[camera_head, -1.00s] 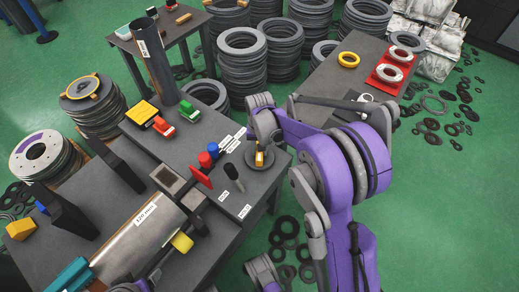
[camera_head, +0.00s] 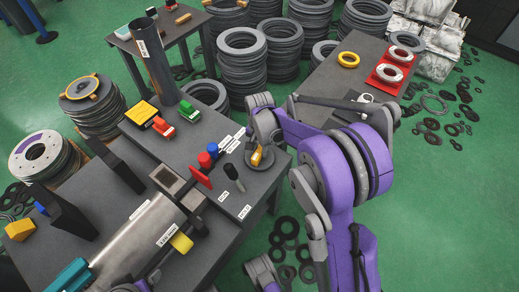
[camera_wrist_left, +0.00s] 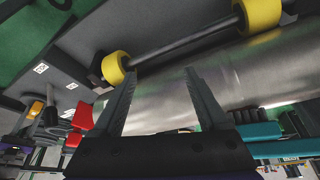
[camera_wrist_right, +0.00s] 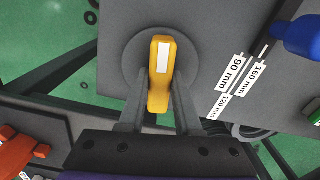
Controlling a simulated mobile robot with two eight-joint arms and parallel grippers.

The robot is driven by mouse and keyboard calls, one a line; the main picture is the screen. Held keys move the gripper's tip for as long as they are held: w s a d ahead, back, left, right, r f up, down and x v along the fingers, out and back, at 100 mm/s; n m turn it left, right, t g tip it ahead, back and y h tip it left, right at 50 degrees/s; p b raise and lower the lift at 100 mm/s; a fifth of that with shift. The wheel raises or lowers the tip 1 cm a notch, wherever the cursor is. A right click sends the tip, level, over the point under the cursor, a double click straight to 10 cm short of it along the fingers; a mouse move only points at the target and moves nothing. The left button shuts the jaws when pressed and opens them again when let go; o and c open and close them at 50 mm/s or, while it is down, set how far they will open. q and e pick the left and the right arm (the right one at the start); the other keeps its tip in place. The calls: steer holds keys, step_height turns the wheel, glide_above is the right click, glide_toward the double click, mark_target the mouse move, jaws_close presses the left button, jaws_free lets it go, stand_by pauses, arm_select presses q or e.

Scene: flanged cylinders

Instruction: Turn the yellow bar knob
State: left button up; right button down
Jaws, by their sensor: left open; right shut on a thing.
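The yellow bar knob (camera_wrist_right: 161,62) with a white stripe stands on a round grey dial plate (camera_wrist_right: 132,58) in the right wrist view. My right gripper (camera_wrist_right: 159,102) is shut on the bar, one finger on each side. In the head view the knob (camera_head: 257,156) sits near the table's right corner, partly hidden by my right arm. Labels reading 90 mm, 160 mm and 120 mm (camera_wrist_right: 222,106) lie to the right of the dial. My left gripper (camera_wrist_left: 158,72) is open and empty, close to a shiny metal cylinder (camera_wrist_left: 215,80).
The metal cylinder (camera_head: 135,240) lies on the workbench with a yellow roller (camera_head: 181,243) beside it. Blue and red knobs (camera_head: 205,160) and a black-handled part (camera_head: 232,172) stand near the dial. A dark upright tube (camera_head: 158,60) stands behind. Rings are stacked on the floor.

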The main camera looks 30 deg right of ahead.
mark_target(259, 150)
steer(key=c, duration=0.6)
jaws_free()
step_height(259, 150, up, 11)
steer(key=p, duration=0.2)
steer(key=shift+p, duration=0.35)
